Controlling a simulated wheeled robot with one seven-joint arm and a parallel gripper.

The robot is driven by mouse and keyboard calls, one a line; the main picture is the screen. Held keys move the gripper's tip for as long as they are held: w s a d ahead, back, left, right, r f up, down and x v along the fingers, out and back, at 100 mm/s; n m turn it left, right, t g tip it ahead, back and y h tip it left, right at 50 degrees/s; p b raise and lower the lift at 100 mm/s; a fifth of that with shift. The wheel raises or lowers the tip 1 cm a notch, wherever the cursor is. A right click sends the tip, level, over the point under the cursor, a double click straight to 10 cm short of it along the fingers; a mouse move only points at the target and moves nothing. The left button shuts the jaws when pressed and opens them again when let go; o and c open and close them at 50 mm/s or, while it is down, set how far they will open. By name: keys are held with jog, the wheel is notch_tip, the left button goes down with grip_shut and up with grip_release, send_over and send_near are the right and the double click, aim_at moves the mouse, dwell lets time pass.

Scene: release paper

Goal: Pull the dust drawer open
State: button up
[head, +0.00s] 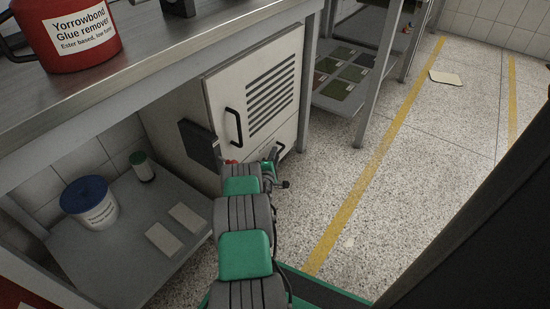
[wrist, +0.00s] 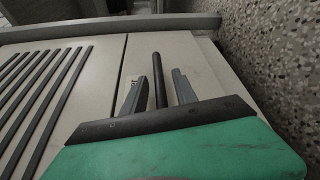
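The dust drawer (head: 288,153) is the pale lower front of the white cabinet (head: 212,94) under the bench. In the wrist view its pale face (wrist: 188,52) lies to the right of a seam, and it looks shut. Its dark bar handle (wrist: 159,82) stands between the two grey fingers of my gripper (wrist: 157,88). The fingers are open, with gaps visible on both sides of the bar. I cannot tell whether either finger touches it. In the head view my gripper (head: 275,154) is at the drawer's front, and my arm hides part of it.
A black handle (head: 233,126) and vent slats are on the upper cabinet door. A low shelf (head: 118,252) on the left holds a white tub (head: 92,210) with a blue lid. A red glue remover can (head: 65,30) stands on the bench. The speckled floor (head: 340,165) to the right is clear.

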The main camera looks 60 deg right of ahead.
jog(key=shift+c, duration=0.5)
grip_shut()
jog(key=shift+s, duration=0.1)
dwell(0.7)
